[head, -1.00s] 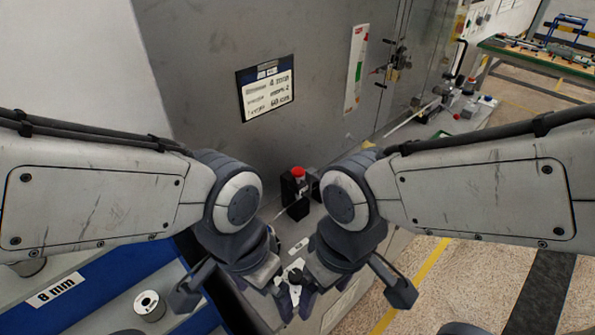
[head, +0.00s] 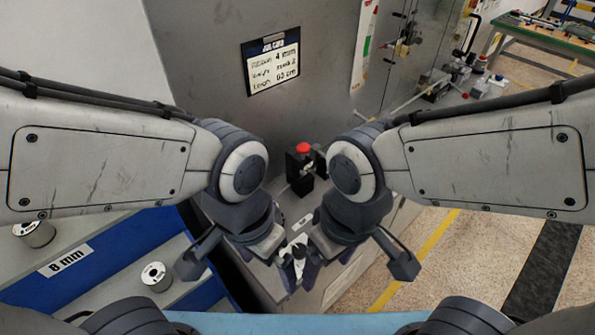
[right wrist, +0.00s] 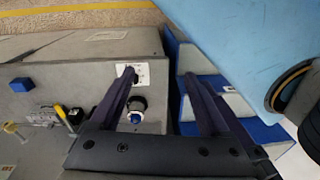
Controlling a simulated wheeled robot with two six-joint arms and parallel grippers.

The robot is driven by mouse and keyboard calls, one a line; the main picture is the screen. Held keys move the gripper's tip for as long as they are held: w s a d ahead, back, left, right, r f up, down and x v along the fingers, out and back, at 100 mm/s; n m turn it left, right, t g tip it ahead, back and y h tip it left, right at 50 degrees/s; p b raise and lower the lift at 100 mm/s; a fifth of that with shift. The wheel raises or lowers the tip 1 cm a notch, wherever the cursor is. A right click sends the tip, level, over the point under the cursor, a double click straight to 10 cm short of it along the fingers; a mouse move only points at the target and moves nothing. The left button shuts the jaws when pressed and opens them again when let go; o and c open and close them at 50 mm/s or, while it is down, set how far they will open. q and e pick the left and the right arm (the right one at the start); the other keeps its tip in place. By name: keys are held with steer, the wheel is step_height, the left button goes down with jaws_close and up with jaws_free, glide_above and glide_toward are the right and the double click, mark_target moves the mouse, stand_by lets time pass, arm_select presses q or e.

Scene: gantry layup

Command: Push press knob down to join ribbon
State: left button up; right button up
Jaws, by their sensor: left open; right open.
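The red press knob (head: 303,148) sits on top of a small black press block on the grey ledge, between my two forearms in the head view. A thin pale strip, perhaps the ribbon, shows faintly at the block's left side; I cannot tell whether it is joined. My left gripper (head: 287,274) and right gripper (head: 312,270) point down close together, nearer to me than the press and apart from it. Both are open and hold nothing that I can see. In the right wrist view the fingers of my right gripper (right wrist: 165,80) are spread wide with nothing between them.
A grey panel with a job sign (head: 270,62) rises behind the press. Blue-edged steps with spools (head: 156,277) and an "8 mm" label lie at left. A green table (head: 545,38) stands far right.

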jaws_close()
stand_by(1.2)
stand_by(0.5)
